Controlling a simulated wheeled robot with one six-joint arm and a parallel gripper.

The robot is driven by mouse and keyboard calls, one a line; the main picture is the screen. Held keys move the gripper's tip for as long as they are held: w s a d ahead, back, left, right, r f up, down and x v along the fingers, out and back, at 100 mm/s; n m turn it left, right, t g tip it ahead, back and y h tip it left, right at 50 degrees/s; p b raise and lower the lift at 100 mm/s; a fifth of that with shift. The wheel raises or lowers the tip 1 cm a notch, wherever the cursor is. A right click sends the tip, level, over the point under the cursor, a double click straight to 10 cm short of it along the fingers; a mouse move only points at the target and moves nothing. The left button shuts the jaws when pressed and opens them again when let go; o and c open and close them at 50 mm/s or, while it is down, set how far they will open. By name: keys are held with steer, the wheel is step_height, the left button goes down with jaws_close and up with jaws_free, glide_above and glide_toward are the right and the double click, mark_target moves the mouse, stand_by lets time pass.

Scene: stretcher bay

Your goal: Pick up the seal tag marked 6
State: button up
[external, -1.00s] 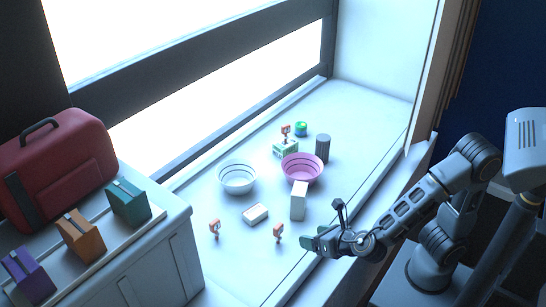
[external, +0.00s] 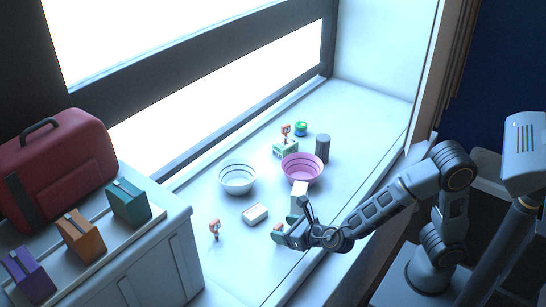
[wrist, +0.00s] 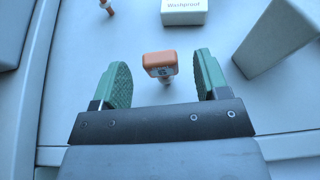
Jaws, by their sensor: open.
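An orange seal tag (wrist: 160,62) on a small stem stands between my gripper's open fingers in the wrist view, apart from both. A dark mark shows on its face, but I cannot read the number. In the external view this tag (external: 278,227) is partly hidden by my gripper (external: 284,237). My gripper also shows in the wrist view (wrist: 163,74), open and empty, with green pads. A second orange tag (external: 214,228) stands to the left; its lower part shows in the wrist view (wrist: 107,9). A third tag (external: 286,130) stands on a green-and-white box.
A white box marked Washproof (wrist: 184,12) lies beyond the tag. A tall pale box (external: 299,190) stands close to my gripper, on the right in the wrist view (wrist: 276,35). A white bowl (external: 237,179), pink bowl (external: 302,169) and dark cylinder (external: 322,148) stand farther back.

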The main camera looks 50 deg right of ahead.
mark_target(281, 228)
steer(key=shift+x, duration=2.3)
steer(key=shift+f, duration=0.15)
steer(key=shift+c, duration=0.2)
steer(key=c, duration=1)
steer(key=shift+o, duration=0.2)
